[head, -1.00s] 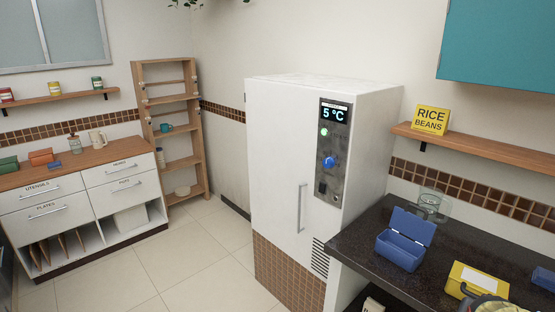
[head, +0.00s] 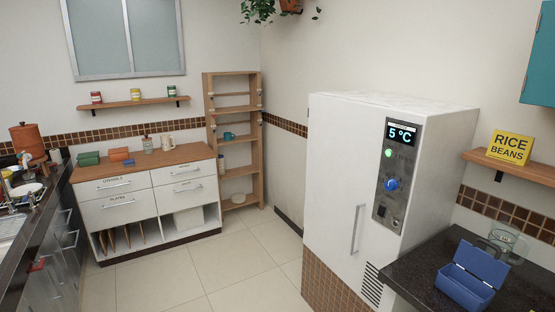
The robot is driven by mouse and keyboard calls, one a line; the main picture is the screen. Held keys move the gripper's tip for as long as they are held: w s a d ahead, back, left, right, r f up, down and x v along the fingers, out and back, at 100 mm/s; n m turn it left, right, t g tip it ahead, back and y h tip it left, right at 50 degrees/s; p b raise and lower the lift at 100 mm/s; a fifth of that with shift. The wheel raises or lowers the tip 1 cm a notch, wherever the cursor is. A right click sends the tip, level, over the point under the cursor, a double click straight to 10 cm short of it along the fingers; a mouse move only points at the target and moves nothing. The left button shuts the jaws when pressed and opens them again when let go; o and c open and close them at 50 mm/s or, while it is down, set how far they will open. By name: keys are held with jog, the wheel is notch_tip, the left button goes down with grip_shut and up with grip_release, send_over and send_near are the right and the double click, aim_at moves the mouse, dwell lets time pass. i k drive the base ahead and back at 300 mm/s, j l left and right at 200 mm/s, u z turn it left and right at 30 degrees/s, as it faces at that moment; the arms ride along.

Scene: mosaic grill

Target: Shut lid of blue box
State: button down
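The blue box (head: 463,291) stands on the dark countertop (head: 415,270) at the lower right of the head view. Its lid (head: 481,261) is open and tilted up at the back, so the inside of the box shows. My gripper is not in view.
A glass jug (head: 506,241) stands behind the box near the wall. A white fridge (head: 340,180) stands left of the counter. A wooden shelf with a yellow sign (head: 511,147) is above. The tiled floor (head: 240,265) is clear. A drawer unit (head: 150,200) and sink counter are at left.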

aim_at(494, 272)
jog(key=z, duration=1.25)
